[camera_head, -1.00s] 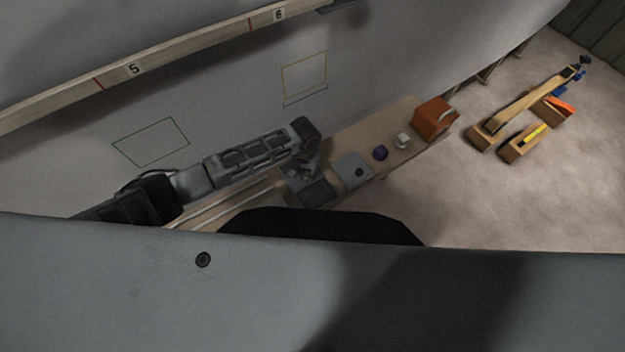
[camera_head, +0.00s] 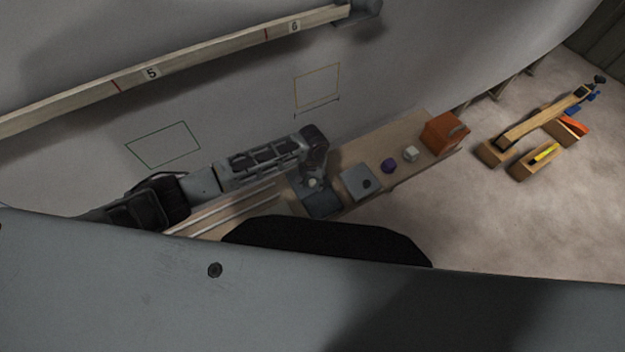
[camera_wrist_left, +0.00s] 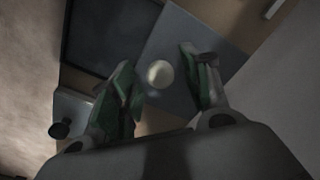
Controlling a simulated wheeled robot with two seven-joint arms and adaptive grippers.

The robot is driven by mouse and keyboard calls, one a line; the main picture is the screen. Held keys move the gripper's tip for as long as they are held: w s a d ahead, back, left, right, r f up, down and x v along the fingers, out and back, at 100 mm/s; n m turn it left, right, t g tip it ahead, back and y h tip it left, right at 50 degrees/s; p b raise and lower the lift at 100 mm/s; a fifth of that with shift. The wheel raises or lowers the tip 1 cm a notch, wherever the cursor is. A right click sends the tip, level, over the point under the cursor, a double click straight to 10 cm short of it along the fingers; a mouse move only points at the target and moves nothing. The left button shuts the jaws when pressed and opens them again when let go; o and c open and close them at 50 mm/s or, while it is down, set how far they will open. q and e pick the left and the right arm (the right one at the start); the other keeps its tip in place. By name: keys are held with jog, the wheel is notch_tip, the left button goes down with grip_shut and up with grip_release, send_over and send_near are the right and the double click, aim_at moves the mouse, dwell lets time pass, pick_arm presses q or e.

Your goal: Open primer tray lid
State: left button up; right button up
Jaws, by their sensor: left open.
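My left gripper (camera_head: 314,176) is over the workbench at the tray, its fingers pointing down. In the left wrist view the two fingers (camera_wrist_left: 160,88) are open and apart. A pale round knob (camera_wrist_left: 160,74) shows between them, on a flat grey panel (camera_wrist_left: 205,50), which looks like the lid. A dark rectangular tray area (camera_wrist_left: 105,35) lies beside this panel; it also shows in the head view as a dark tray (camera_head: 321,204). I cannot tell whether a finger touches the knob. My right gripper is not in view.
A grey square box with a dark knob (camera_head: 357,188) stands right of the tray. Beyond are a purple piece (camera_head: 388,166), a pale piece (camera_head: 411,153) and an orange box (camera_head: 440,136). Long strips (camera_head: 225,206) lie on the left. The hull wall (camera_head: 235,110) rises behind the bench.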

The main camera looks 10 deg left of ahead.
aim_at(312, 181)
pick_arm(q)
notch_tip(312, 181, up, 12)
dwell(0.7)
jog(key=shift+f, duration=0.1)
dwell(0.6)
